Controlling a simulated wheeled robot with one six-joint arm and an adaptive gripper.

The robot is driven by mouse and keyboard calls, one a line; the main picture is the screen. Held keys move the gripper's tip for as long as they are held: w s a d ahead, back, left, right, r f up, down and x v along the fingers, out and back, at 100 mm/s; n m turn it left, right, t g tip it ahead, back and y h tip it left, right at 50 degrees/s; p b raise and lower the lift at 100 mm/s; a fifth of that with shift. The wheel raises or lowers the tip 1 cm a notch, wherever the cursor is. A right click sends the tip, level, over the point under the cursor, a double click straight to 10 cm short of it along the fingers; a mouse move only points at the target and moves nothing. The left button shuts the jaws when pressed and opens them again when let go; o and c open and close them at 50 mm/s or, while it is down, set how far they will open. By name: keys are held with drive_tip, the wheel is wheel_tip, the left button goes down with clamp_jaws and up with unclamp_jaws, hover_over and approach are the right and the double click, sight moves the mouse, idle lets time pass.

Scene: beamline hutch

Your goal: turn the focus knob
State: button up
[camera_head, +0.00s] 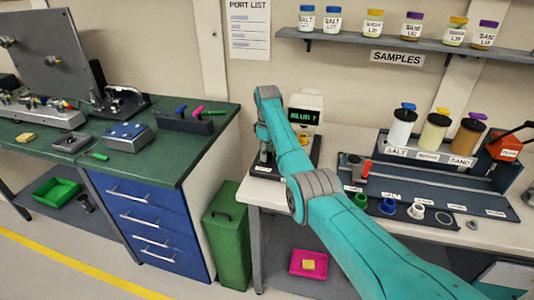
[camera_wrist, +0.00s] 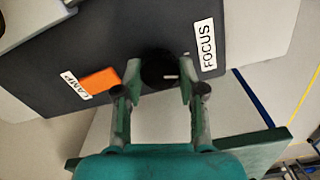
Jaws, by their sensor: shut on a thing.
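The focus knob (camera_wrist: 158,70) is a round black knob with a pale pointer mark, on a dark panel beside a white FOCUS label (camera_wrist: 204,45) in the wrist view. My gripper (camera_wrist: 158,78) has a finger on either side of the knob and is shut on it. In the head view my teal arm reaches to the microscope-like device, whose small screen (camera_head: 304,116) reads "BLUR ?" in green. My arm hides the knob and gripper fingers there.
An orange lamp switch (camera_wrist: 100,80) with a LAMP label (camera_wrist: 75,85) lies left of the knob. A rack with salt and sand jars (camera_head: 436,134) stands to the right on the bench. A green bin (camera_head: 228,232) stands between the benches.

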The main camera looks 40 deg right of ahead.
drive_tip(key=m, duration=0.6)
drive_tip(key=shift+m, duration=0.3)
drive_tip(key=m, duration=0.6)
drive_tip(key=shift+m, duration=0.3)
drive_tip(key=o, duration=1.1)
drive_tip(key=shift+o, duration=0.2)
wheel_tip(320, 180, up, 12)
drive_tip(key=shift+s, duration=0.1)
